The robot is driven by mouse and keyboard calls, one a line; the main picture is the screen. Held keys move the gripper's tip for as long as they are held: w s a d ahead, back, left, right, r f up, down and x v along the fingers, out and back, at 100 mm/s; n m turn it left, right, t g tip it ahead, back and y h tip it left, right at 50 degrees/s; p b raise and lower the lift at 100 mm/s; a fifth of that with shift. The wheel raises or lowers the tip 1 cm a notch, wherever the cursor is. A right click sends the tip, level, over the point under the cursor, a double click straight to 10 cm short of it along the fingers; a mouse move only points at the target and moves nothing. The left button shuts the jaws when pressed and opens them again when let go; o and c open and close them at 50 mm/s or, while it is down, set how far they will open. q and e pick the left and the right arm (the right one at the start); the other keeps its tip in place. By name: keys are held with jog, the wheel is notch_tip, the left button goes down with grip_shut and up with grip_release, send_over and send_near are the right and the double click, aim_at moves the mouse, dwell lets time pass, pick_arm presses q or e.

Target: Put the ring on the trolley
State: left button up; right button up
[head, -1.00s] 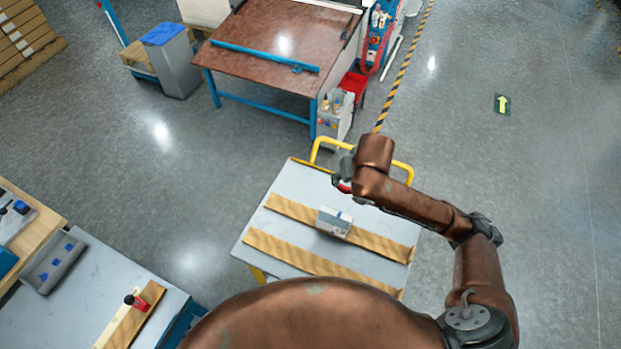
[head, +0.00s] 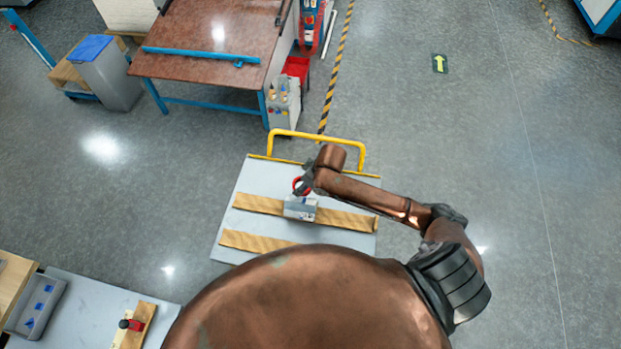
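The red ring (head: 298,189) shows at the tip of my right gripper (head: 304,185), over the trolley. The fingers look closed on its edge, though they are small and partly hidden by the wrist. The trolley (head: 232,223) has a grey flat top, two wooden strips and a yellow handle (head: 273,140) at its far side. I cannot tell whether the ring touches the trolley top. A small grey-white box (head: 300,207) sits on the far strip, just nearer to me than the ring. My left gripper is out of view.
A brown-topped table (head: 205,45) with blue legs stands beyond the trolley, with a white holder (head: 283,105) beside it. A grey bin (head: 108,75) stands at far left. A grey table (head: 85,310) with a red-and-black item (head: 131,325) is at lower left. The floor to the right is clear.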

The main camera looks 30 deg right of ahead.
jog(key=w+d+f, duration=0.1)
jog(key=w+f, duration=0.1)
jog(key=w+d+f, duration=0.4)
jog(key=f, duration=0.1)
jog(key=shift+w+d, duration=0.2)
jog(key=shift+w, duration=0.05)
jog(key=shift+w+d+f, duration=0.1)
jog(key=shift+d+f, duration=0.05)
jog(key=shift+f, duration=1.65)
jog(key=shift+f, duration=0.1)
jog(key=o, duration=1.2)
jog(key=shift+o, duration=0.2)
jog(key=v, duration=1.2)
jog(key=shift+p, duration=0.4)
